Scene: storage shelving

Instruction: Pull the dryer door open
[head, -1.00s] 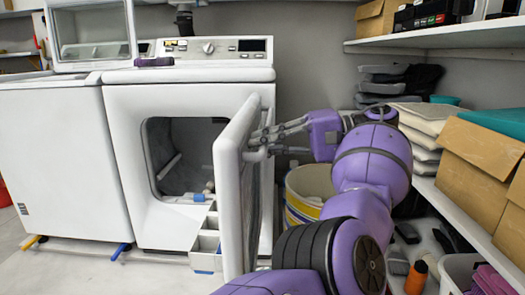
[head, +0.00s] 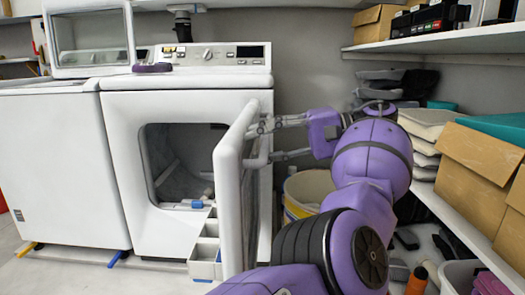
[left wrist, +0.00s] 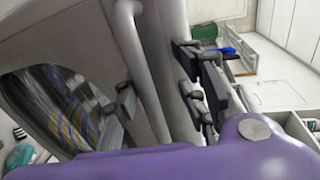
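The white dryer (head: 188,103) stands against the back wall with its dark drum opening (head: 180,165) exposed. Its door (head: 232,190) stands swung well out, nearly edge-on to the head view. My left gripper (head: 260,144) is at the door's right-hand face, near its upper part, with its fingers spread apart. In the left wrist view, the fingers (left wrist: 158,95) lie on either side of the white bar-shaped handle (left wrist: 146,60) and the door's edge. Contact with the handle is hard to tell. My right gripper is in neither view.
A white and yellow bucket (head: 305,190) stands behind my arm. Shelves at right hold cardboard boxes (head: 475,170) and folded stacks. A white chest-like appliance (head: 60,170) adjoins the dryer. A small white divided bin (head: 205,250) sits on the floor left of the door.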

